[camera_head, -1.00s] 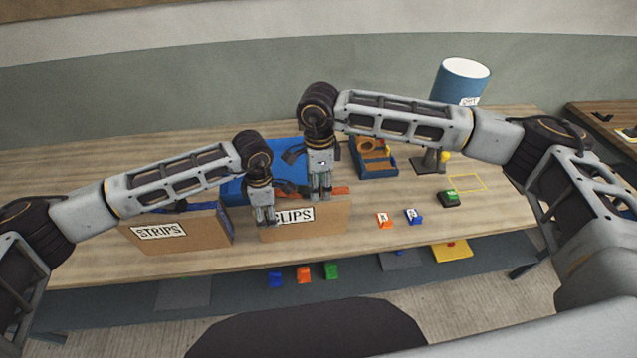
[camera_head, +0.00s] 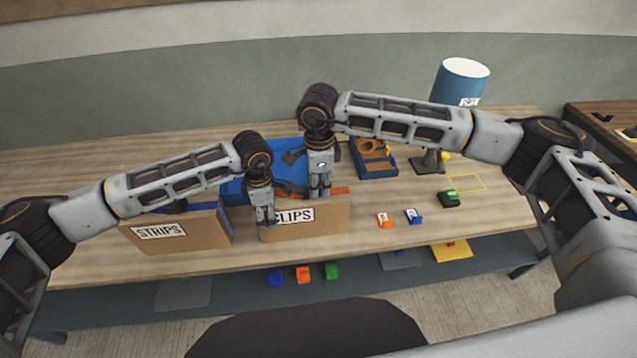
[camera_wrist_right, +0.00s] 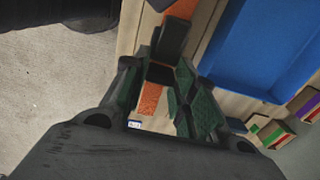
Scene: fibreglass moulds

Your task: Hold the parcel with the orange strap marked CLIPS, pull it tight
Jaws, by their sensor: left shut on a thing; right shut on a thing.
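The cardboard parcel marked CLIPS (camera_head: 335,220) stands upright near the table's front edge. Its orange strap (camera_head: 341,191) shows along the top. My left gripper (camera_head: 266,220) is shut on the parcel at its upper left part, just left of the label. My right gripper (camera_head: 320,193) is shut at the parcel's top, on the strap. In the right wrist view the orange strap (camera_wrist_right: 150,98) runs between the fingers, with a dark piece (camera_wrist_right: 172,38) on it. The exact contact of both grippers is partly hidden by the fingers.
A second parcel marked STRIPS (camera_head: 190,236) stands close on the left. A blue tray (camera_head: 236,190) lies behind both parcels.

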